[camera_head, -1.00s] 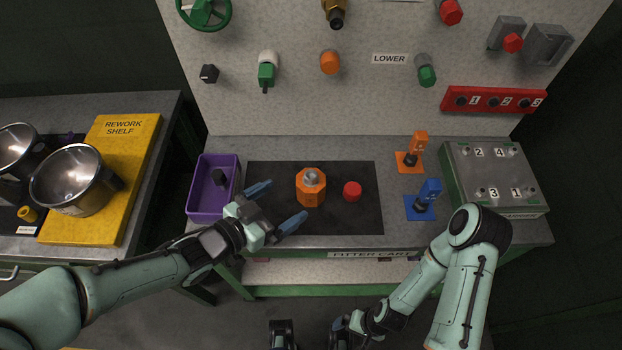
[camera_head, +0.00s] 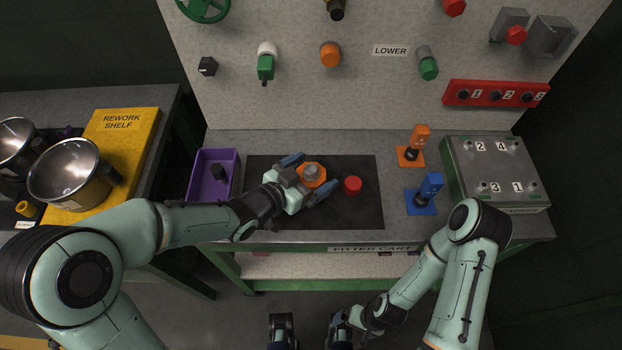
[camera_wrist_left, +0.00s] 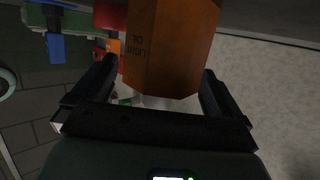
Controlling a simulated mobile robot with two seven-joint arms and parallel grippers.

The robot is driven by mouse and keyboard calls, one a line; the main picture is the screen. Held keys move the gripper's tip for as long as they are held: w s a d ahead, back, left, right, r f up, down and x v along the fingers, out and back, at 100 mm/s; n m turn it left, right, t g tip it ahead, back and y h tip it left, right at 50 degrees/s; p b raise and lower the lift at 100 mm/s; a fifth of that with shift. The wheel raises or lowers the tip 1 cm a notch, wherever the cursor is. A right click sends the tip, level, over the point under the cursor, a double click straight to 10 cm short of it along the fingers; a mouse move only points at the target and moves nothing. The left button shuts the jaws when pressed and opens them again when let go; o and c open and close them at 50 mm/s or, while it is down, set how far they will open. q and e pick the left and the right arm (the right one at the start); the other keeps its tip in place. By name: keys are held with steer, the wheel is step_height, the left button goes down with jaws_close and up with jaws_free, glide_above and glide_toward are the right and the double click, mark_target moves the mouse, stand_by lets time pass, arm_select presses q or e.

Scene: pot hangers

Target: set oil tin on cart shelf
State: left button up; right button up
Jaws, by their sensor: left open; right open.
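The orange, many-sided oil tin (camera_head: 314,170) with a grey cap stands upright on the dark mat (camera_head: 360,213) on the cart top. My left gripper (camera_head: 317,172) is open, with its fingers on either side of the tin. In the left wrist view the tin (camera_wrist_left: 172,55), with dark lettering, shows between and beyond the open fingers; I cannot tell whether they touch it. The pale cart shelf (camera_head: 300,266) lies below the worktop, above the "FITTER CART" cart's lower green rail. My right gripper (camera_head: 310,328) is open and empty at the bottom edge, in front of the cart.
A red cylinder (camera_head: 352,185) stands just right of the tin. A purple bin (camera_head: 194,187) is to the left. Orange (camera_head: 404,158) and blue (camera_head: 419,208) stands and a grey numbered box (camera_head: 455,170) are on the right. A fixture panel (camera_head: 300,105) rises behind.

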arm_select(q)
steer(key=c, duration=1.1)
